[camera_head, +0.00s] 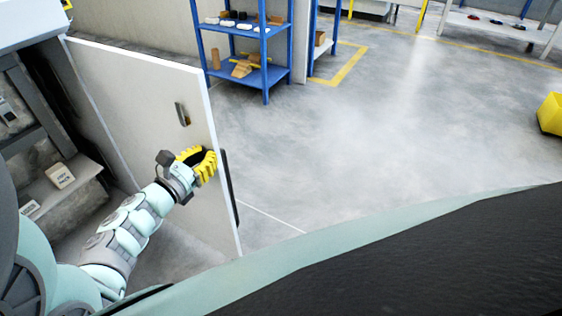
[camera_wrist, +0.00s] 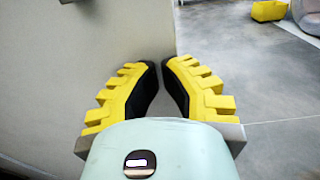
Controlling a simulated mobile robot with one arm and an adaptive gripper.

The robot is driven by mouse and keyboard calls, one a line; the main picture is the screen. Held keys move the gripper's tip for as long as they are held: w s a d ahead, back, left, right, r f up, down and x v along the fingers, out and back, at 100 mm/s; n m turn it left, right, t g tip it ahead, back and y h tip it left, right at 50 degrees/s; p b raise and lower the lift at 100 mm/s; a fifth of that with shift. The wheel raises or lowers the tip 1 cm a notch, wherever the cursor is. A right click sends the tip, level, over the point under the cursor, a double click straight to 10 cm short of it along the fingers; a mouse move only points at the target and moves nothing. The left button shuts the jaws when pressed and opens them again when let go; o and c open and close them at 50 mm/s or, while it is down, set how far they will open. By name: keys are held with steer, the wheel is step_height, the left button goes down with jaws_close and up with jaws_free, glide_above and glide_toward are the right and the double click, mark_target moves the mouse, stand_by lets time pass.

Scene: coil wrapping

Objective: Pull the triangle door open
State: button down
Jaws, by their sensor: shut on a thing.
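The door (camera_head: 150,90) is a large pale flat panel at the left of the head view. It stands swung out from the cabinet, whose inside shows. No triangle mark shows on the visible face. A dark bar handle (camera_head: 229,178) shows at its free edge, and a small dark latch (camera_head: 182,114) is on the face. My gripper (camera_head: 209,165), with yellow fingers, is at the door near the free edge, shut on the door there. In the wrist view the fingertips (camera_wrist: 163,66) come together at the edge of the pale door (camera_wrist: 70,60); the exact contact is hidden.
The open cabinet has an inner shelf (camera_head: 55,197) with a small labelled box (camera_head: 60,176). A blue shelf rack (camera_head: 243,75) with small items stands behind the door. A yellow bin (camera_head: 551,114) is at the far right. The grey floor (camera_head: 340,130) between is clear.

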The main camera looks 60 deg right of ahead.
steer(key=w+d+n+t+b, duration=0.2)
steer(key=d+b, duration=0.4)
steer(key=d, duration=0.9)
steer(key=shift+w+r+t, duration=0.15)
steer(key=shift+t, duration=0.55)
steer(key=shift+a, duration=0.1)
steer(key=s+p+v, duration=0.1)
steer(key=s+v, duration=0.1)
steer(key=v, duration=1.1)
steer(key=shift+r, duration=0.3)
steer(key=shift+a, duration=0.15)
